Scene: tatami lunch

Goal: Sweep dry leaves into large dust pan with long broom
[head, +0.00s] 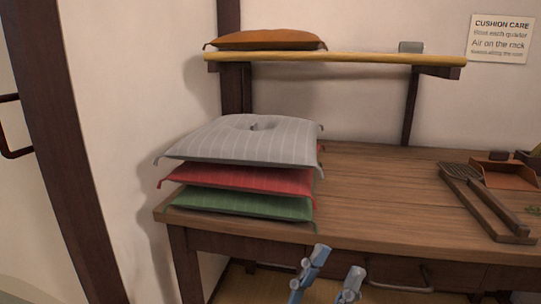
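No dry leaves and no long broom show in the head view. An orange-brown pan-like tray (508,174) lies on the wooden table at the right; I cannot tell whether it is a dust pan, and no large dust pan shows clearly. My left gripper (334,268) is at the bottom centre, in front of the table's front edge. Its two blue-grey fingers are apart with nothing between them. My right gripper is not seen.
Grey, red and green cushions (240,137) are stacked on the wooden table (375,190) at its left. Above, a shelf (350,59) holds an orange cushion (265,40). The table's middle is clear.

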